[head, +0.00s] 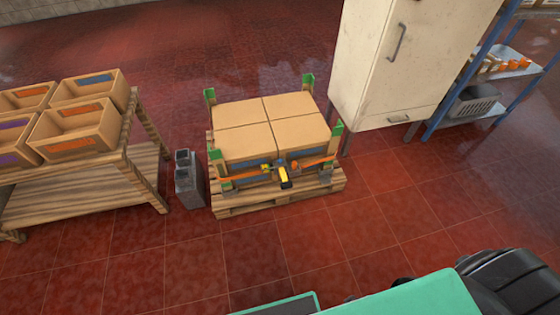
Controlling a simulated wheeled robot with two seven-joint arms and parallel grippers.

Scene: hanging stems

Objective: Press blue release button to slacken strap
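An orange strap (238,179) runs along the front of a block of cardboard boxes (268,124) on a wooden pallet (280,198). Its right part (312,162) rises slightly toward the front right corner. A small dark buckle with a yellow part (284,178) sits near the middle of the strap. Blue patches show on the front of the boxes behind the strap. I cannot make out a separate blue release button at this size. Neither of my grippers shows in the head view.
Green corner guards (337,128) stand at the load's corners. A grey bin (187,178) stands just left of the pallet. A wooden bench (140,160) with open crates is farther left. A cream cabinet (385,70) and blue rack (480,60) stand right. Red floor in front is clear.

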